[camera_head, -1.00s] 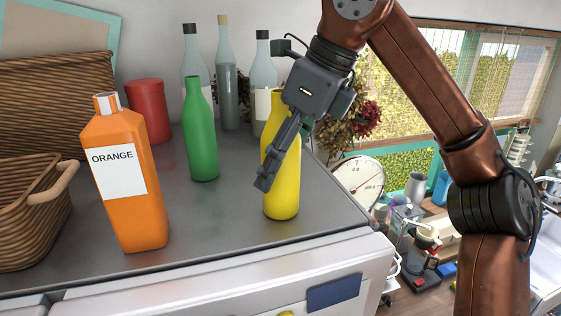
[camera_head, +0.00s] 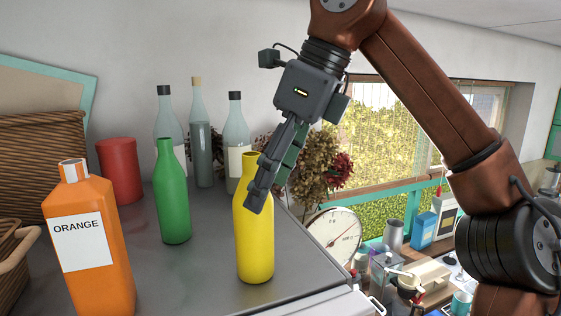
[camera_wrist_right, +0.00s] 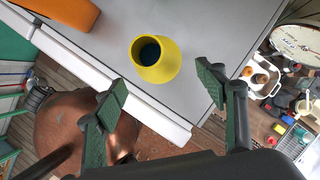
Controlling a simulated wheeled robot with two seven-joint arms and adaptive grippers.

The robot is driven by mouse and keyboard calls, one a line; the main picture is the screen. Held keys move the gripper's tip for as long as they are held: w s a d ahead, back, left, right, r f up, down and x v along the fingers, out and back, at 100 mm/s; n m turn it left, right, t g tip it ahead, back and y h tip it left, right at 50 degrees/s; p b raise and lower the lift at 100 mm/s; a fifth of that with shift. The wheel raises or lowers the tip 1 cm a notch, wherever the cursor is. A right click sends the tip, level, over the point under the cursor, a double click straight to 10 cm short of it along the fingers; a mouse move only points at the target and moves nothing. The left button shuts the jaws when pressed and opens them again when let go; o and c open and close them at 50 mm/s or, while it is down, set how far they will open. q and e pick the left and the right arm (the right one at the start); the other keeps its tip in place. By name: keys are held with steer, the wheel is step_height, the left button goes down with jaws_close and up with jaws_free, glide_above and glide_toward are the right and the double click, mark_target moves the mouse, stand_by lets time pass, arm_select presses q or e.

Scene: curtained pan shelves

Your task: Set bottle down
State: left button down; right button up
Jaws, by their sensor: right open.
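A yellow bottle (camera_head: 256,250) stands upright on the grey counter near its right edge. My right gripper (camera_head: 268,188) is at the bottle's upper part in the head view, with one finger crossing in front of its neck and shoulder. In the right wrist view the fingers (camera_wrist_right: 163,86) are spread wide. The bottle's open mouth and shoulder (camera_wrist_right: 157,62) show beyond and between the fingertips, with nothing gripped. My left gripper is not in view.
A green bottle (camera_head: 173,200) and an orange bottle (camera_head: 92,275) stand to the left. A red canister (camera_head: 120,172) and several glass bottles (camera_head: 203,150) are behind. A round dial scale (camera_head: 335,238) is past the counter's right edge.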

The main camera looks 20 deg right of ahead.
steer(key=shift+v, duration=1.85)
steer(key=shift+c, duration=0.7)
jaws_close()
stand_by(0.4)
